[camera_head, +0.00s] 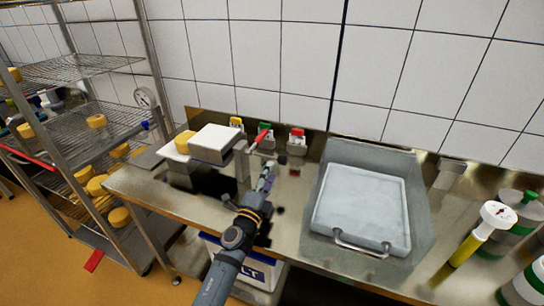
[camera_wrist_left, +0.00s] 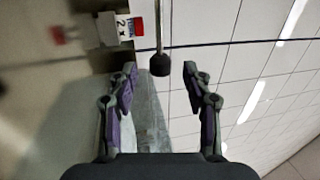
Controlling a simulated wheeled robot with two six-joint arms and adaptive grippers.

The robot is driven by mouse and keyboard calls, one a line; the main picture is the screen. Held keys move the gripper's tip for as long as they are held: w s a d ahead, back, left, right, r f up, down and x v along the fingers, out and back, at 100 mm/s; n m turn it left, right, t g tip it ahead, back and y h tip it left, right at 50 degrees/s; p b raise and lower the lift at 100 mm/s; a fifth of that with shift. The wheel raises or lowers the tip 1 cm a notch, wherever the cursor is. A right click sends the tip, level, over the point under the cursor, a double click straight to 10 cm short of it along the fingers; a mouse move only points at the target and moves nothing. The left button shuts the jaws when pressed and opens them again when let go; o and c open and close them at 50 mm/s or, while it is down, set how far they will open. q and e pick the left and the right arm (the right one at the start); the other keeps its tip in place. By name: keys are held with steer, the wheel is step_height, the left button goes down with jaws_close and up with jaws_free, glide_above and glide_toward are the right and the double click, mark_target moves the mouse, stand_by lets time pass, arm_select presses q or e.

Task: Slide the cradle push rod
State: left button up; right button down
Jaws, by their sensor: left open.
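The cradle (camera_head: 211,144) is a grey block-shaped fixture with a pale top, standing on the left part of the steel bench. In the left wrist view a thin push rod (camera_wrist_left: 160,25) ends in a round black knob (camera_wrist_left: 160,65). The knob appears in the gap between the fingers, near their tips; I cannot tell its depth or any contact. My left gripper (camera_head: 267,172) is just right of the cradle, above the bench. In the wrist view its fingers (camera_wrist_left: 160,76) are apart. My right gripper is not in view.
Small boxes with yellow (camera_head: 236,122), green (camera_head: 265,128) and red (camera_head: 297,133) tops stand along the wall. A pale tray (camera_head: 361,207) with a metal handle is to the right. A wire rack (camera_head: 76,130) with cheeses stands left. Bottles (camera_head: 520,215) stand far right.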

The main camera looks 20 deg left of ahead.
mark_target(277, 160)
arm_select(q)
steer(key=w, duration=0.3)
steer(key=w+r, duration=0.1)
steer(key=w, duration=0.3)
steer(key=shift+w+d+r, duration=0.1)
steer(key=shift+w+r, duration=0.05)
steer(key=shift+r, duration=0.05)
jaws_close()
